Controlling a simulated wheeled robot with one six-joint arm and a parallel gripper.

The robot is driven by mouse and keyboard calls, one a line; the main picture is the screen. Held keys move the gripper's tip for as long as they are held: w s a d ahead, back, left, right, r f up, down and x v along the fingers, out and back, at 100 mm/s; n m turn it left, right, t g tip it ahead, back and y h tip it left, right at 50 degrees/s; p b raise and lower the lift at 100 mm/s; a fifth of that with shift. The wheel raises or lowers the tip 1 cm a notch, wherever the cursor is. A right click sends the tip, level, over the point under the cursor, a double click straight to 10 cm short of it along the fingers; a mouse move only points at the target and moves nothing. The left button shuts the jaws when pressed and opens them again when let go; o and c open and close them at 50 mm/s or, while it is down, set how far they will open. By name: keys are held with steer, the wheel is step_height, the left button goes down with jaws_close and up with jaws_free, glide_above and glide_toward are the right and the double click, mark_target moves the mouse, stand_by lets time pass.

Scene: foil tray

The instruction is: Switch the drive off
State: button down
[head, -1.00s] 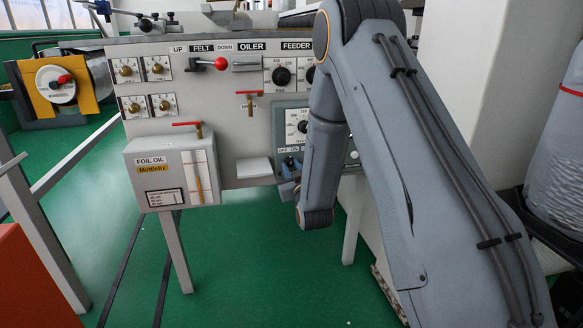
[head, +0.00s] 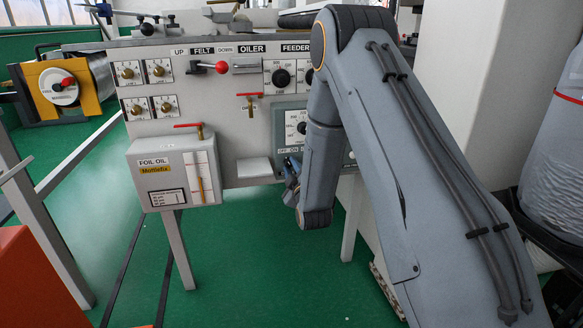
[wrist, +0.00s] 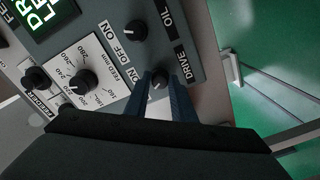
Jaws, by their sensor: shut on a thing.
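The drive switch is a small dark knob (wrist: 159,80) beside the DRIVE label on the grey-green control panel (wrist: 205,50). In the wrist view my gripper (wrist: 158,84) has one blue finger on each side of this knob and is shut on it. OFF and ON labels are printed to the left of the knob. The fingers partly cover the knob, so its pointer direction is hard to tell. In the head view my gripper (head: 291,176) is at the lower left of the panel (head: 290,115), and my arm hides much of the panel.
Close to the drive knob is another dark knob (wrist: 137,30) near the OIL label. A feed dial (wrist: 84,82) and a lit green display (wrist: 42,18) are further left. In the head view a foil oil box (head: 178,175) juts out left of my gripper. Green floor lies below.

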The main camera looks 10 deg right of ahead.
steer(key=shift+n, duration=0.4)
steer(key=c, duration=1.5)
jaws_free()
steer(key=shift+s+p, duration=0.5)
steer(key=shift+s, duration=3.45)
